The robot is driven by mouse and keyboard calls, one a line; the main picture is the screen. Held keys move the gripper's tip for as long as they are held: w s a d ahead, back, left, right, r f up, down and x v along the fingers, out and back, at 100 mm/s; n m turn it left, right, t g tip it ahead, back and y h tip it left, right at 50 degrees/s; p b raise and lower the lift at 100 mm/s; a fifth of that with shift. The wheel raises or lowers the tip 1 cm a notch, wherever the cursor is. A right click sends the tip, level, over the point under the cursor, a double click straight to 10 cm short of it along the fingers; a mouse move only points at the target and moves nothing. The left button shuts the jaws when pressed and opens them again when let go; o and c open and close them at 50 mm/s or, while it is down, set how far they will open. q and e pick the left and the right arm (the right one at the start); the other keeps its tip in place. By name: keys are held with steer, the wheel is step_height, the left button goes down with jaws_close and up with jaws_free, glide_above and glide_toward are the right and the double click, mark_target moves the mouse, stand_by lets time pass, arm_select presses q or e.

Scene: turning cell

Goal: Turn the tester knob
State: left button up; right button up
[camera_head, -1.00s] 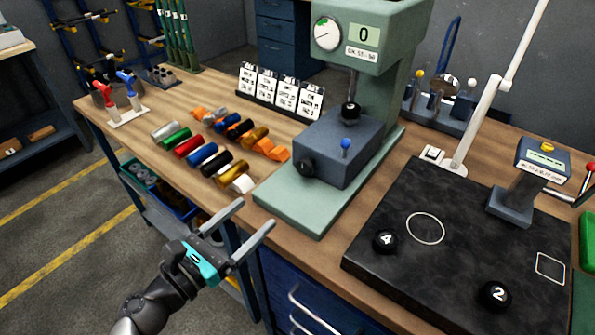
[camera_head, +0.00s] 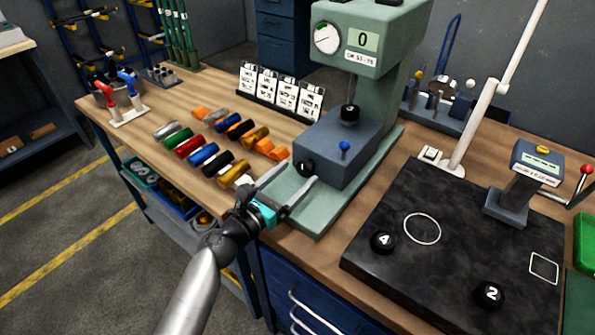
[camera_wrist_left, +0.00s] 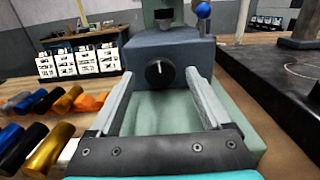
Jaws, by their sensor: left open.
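The tester (camera_head: 375,55) is a pale green machine with a dial and a display reading 0. Its blue-grey block (camera_head: 346,150) carries a black knob (camera_head: 305,168) on the front face, a blue ball lever and a black ball on top. My left gripper (camera_head: 299,172) is open just in front of the block, over the green base. In the left wrist view the knob (camera_wrist_left: 159,72), with a white mark pointing up, sits between and beyond the two fingertips. No contact shows. My right gripper is not in view.
Coloured cylinders (camera_head: 203,155) lie in rows left of the tester, close to my left gripper. Label cards (camera_head: 284,92) stand behind them. A black slab (camera_head: 450,250) with numbered balls lies to the right. A white lamp arm (camera_head: 480,120) rises behind it.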

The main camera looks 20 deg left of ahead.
arm_select(q)
steer(key=shift+x, duration=0.75)
jaws_close()
steer(key=shift+m, duration=0.3)
